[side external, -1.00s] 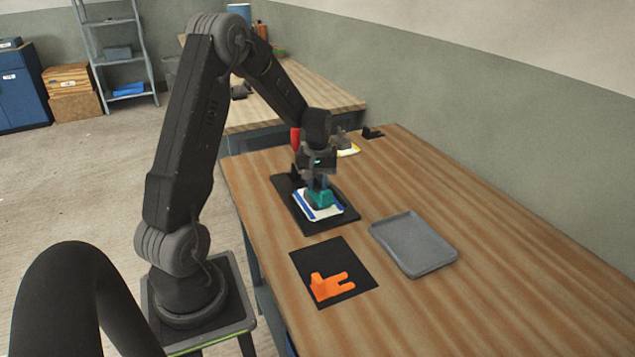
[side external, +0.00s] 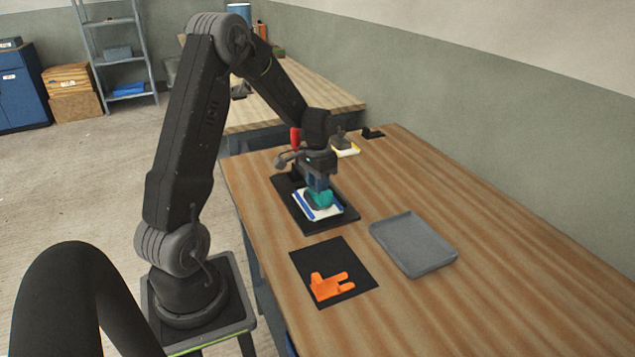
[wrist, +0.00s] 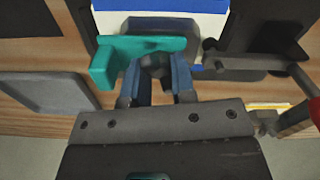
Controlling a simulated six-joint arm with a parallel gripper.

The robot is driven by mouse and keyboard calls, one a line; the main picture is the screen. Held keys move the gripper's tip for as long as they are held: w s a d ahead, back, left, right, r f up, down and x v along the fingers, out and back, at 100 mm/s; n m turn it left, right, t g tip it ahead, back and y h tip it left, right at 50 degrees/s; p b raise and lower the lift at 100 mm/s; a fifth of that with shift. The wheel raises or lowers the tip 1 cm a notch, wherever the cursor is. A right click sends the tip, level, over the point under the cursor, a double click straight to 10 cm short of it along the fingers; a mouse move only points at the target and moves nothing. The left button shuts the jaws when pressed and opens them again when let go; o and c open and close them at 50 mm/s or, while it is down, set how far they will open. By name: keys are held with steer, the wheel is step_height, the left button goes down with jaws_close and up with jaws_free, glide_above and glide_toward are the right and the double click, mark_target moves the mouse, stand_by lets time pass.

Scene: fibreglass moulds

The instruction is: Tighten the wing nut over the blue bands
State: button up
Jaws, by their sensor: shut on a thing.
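A white mould with blue bands (side external: 308,207) lies on a black base plate (side external: 338,222) on the bench. My gripper (side external: 318,187) points down over the mould. In the wrist view, my gripper (wrist: 156,75) is shut on a small dark grey part between its blue fingers, which looks like the wing nut (wrist: 155,62). The fingers hide most of its shape.
A grey tray (side external: 413,245) and an orange bracket (side external: 330,286) on a black mat (side external: 350,262) lie nearer the camera. A red handle (side external: 295,136) rises close behind my gripper. A yellow-edged mould (side external: 346,151) lies farther back. The bench's right side is clear.

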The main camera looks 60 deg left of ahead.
steer(key=m, duration=1.4)
steer(key=shift+m, duration=0.3)
steer(key=m, duration=0.3)
steer(key=shift+m, duration=0.3)
steer(key=m, duration=0.3)
steer(key=shift+m, duration=0.4)
steer(key=m, duration=0.6)
steer(key=shift+m, duration=0.3)
